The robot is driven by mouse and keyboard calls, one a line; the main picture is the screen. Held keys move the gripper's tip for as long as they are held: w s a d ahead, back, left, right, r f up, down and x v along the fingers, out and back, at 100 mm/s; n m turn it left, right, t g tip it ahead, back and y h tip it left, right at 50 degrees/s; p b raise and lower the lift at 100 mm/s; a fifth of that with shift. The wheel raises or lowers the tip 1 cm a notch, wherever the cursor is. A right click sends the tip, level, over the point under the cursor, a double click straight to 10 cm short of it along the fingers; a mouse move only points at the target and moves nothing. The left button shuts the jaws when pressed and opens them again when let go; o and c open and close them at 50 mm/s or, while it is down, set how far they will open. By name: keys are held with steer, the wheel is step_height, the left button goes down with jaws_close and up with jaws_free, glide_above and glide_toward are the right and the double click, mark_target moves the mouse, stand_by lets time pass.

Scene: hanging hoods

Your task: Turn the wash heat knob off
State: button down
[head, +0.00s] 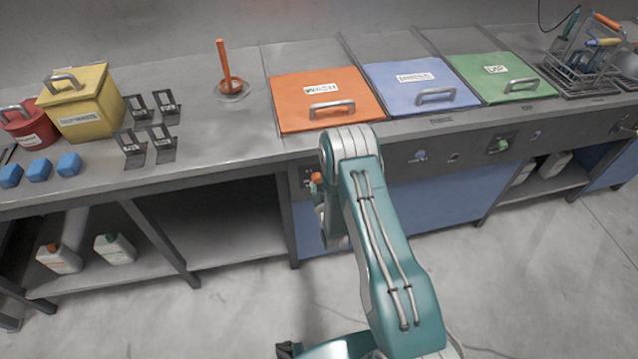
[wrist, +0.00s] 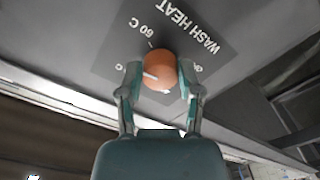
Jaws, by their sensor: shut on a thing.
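The wash heat knob (wrist: 160,68) is a round orange knob with a pale pointer line, on a dark panel labelled WASH HEAT (wrist: 188,28) in the wrist view. The label appears turned over in that view. The pointer line lies toward the lower left and right of the knob's face; its exact setting is hard to tell. My gripper (wrist: 158,82) has one finger on each side of the knob and is shut on it. In the head view the orange knob (head: 316,180) shows small beside my arm, under the orange wash lid (head: 325,98). My gripper is mostly hidden there by my arm.
A blue lid (head: 420,82) and a green lid (head: 499,77) lie right of the wash lid. Other knobs, including a green one (head: 502,145), sit along the front panel. A yellow bin (head: 85,105) stands at the left. The floor in front is clear.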

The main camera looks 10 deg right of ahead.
steer(key=n, duration=0.6)
steer(key=shift+a+r+n, duration=0.1)
steer(key=shift+n, duration=0.2)
steer(key=n, duration=1.2)
steer(key=shift+a+n, duration=0.1)
steer(key=shift+n, duration=0.2)
steer(key=n, duration=0.6)
steer(key=shift+s+f+n, duration=0.15)
steer(key=shift+f+n, duration=0.05)
steer(key=shift+n, duration=0.2)
steer(key=shift+c, duration=1.3)
jaws_free()
steer(key=shift+r, duration=0.15)
